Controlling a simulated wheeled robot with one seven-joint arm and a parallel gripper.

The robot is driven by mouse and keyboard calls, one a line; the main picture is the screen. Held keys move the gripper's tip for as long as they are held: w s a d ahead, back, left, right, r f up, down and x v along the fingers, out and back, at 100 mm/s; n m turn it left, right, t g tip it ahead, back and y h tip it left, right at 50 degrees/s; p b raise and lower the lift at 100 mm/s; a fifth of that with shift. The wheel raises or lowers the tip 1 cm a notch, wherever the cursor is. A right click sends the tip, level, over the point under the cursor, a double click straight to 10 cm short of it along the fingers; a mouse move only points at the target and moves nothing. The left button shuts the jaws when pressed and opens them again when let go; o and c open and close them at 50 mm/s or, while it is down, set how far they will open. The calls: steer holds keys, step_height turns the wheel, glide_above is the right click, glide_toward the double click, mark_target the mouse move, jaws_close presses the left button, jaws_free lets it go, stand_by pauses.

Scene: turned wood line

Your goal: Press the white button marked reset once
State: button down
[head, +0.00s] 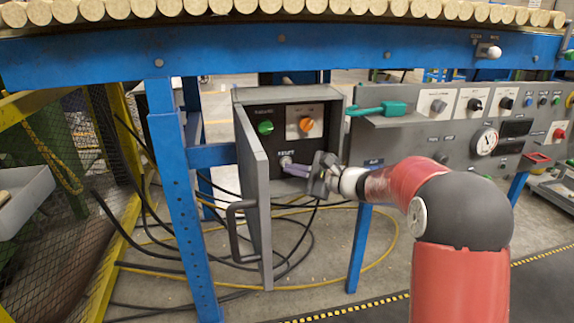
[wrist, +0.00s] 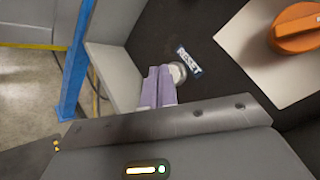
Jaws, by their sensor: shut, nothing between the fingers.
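The white reset button (head: 285,161) sits low on the dark panel inside an open grey box (head: 341,100). In the wrist view the white button (wrist: 178,73) has a silver ring, with a label reading RESET (wrist: 189,62) beside it. My gripper (head: 284,167) is shut and empty, with its pale purple fingers inside the box. In the wrist view the fingertips (wrist: 159,70) overlap the left edge of the button. I cannot tell whether they touch it. The box's grey door (head: 255,200) stands open toward me, left of my gripper.
A green knob (head: 265,128) and an orange knob (head: 306,124) are above the button. A shelf with a green tool (head: 390,108) and a grey control panel (head: 430,140) are to the right. A blue leg (head: 178,200) stands left. Black cables lie below.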

steer(key=shift+w+a+r, duration=0.1)
steer(key=shift+w+r, duration=0.05)
steer(key=shift+w, duration=0.3)
stand_by(1.0)
steer(key=shift+s+d+f+b, duration=0.2)
steer(key=shift+s+d+b, duration=0.15)
steer(key=shift+s+b, duration=0.2)
steer(key=shift+s, duration=0.1)
steer(key=s+b, duration=0.1)
steer(key=s, duration=0.1)
steer(key=s+d+b, duration=0.1)
steer(key=s, duration=0.2)
steer(key=shift+d+b, duration=0.1)
steer(key=shift+b, duration=0.25)
stand_by(0.5)
